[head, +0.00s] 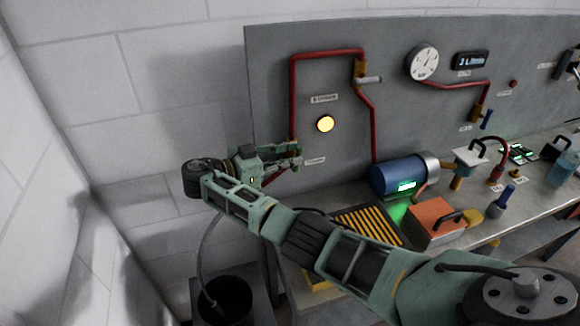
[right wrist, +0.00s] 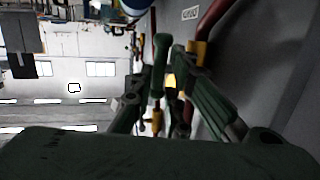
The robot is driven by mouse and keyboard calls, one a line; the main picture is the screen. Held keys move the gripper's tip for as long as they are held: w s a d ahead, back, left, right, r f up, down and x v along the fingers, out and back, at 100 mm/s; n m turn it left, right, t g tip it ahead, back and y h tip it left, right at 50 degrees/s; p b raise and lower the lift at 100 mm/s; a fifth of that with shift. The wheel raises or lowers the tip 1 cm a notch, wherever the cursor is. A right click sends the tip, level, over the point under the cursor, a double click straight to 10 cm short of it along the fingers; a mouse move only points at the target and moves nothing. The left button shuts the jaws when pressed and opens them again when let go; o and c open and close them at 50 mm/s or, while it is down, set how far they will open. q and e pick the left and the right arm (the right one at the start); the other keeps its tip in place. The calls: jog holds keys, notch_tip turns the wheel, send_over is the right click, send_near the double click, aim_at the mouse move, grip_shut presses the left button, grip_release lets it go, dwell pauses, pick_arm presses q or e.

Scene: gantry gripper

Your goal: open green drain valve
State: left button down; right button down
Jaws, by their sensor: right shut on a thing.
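My right gripper (head: 294,156) is at the lower end of the left red pipe (head: 292,95) on the grey panel, and largely covers the drain valve there in the head view. In the right wrist view, the green valve handle (right wrist: 161,52) stands between the fingers of my right gripper (right wrist: 168,68), which is shut on it. A yellow fitting (right wrist: 197,52) shows beside the fingers. How far the handle is turned is hard to tell. My left gripper is not in view.
A lit yellow round lamp (head: 325,124) is on the panel right of the gripper. A blue motor (head: 398,178), an orange box (head: 436,222) and a striped grate (head: 367,226) are on the bench. A dark bin (head: 226,298) stands below. A white block wall (head: 90,90) is at left.

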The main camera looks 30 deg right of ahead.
jog(key=shift+s+a+f+h+b, duration=0.15)
jog(key=shift+f+h+b, duration=0.45)
jog(key=shift+h+b, duration=0.45)
jog(key=c, duration=2)
grip_release()
jog(key=shift+o, duration=1)
jog(key=shift+r, duration=0.25)
jog(key=a, duration=0.7)
jog(key=shift+a, duration=0.15)
